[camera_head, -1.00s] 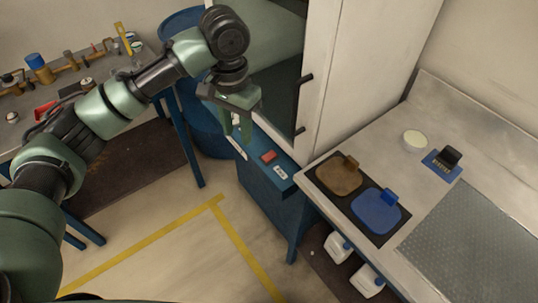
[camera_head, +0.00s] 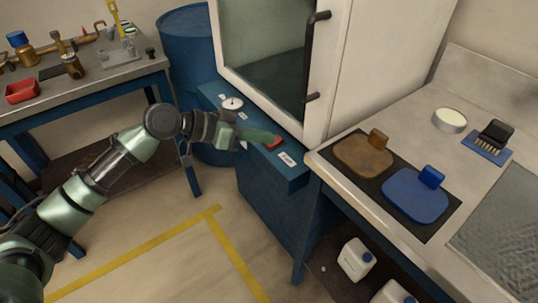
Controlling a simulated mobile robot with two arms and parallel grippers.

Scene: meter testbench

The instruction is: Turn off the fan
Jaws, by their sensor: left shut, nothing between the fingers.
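My left gripper (camera_head: 266,136) is shut and empty. Its green fingers point right, with the tips at the red switch (camera_head: 275,144) on the blue front ledge (camera_head: 262,180) below the cabinet. The tips partly cover the switch, and I cannot tell whether they touch it. A small white label (camera_head: 287,159) sits to the right of the switch. The fan itself is not visible. My right gripper is not in view.
The white cabinet (camera_head: 345,80) has a glass front and a black handle (camera_head: 309,60). A round dial (camera_head: 231,104) is on the ledge. A metal bench (camera_head: 335,205) stands right, a tool table (camera_head: 100,88) left. Yellow-lined floor (camera_head: 150,235) in front is clear.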

